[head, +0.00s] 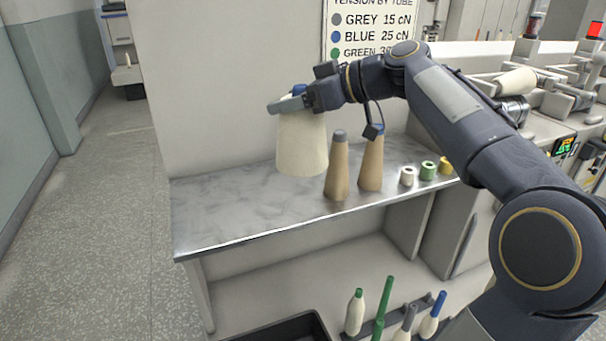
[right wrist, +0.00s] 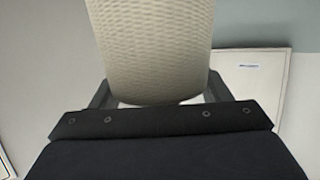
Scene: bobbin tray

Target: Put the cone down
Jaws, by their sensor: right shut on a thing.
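A cream yarn cone (head: 302,146) hangs upright from my right gripper (head: 290,103) in the head view. The gripper is shut on the cone near its narrow top, where a bit of blue tip shows. The cone's wide base is over the left half of the metal shelf (head: 222,211); I cannot tell exactly how high it is above the surface. In the right wrist view the cone's woven yarn (right wrist: 152,50) fills the upper middle, between the fingers. My left gripper is not in view.
Two brown tubes, one grey-tipped (head: 338,168) and one blue-tipped (head: 371,165), stand on the shelf right of the cone. Small white (head: 408,177), green (head: 428,171) and yellow (head: 445,166) spools stand farther right. The shelf's left end is bare. Several bobbins (head: 355,313) and a dark tray (head: 290,329) are below.

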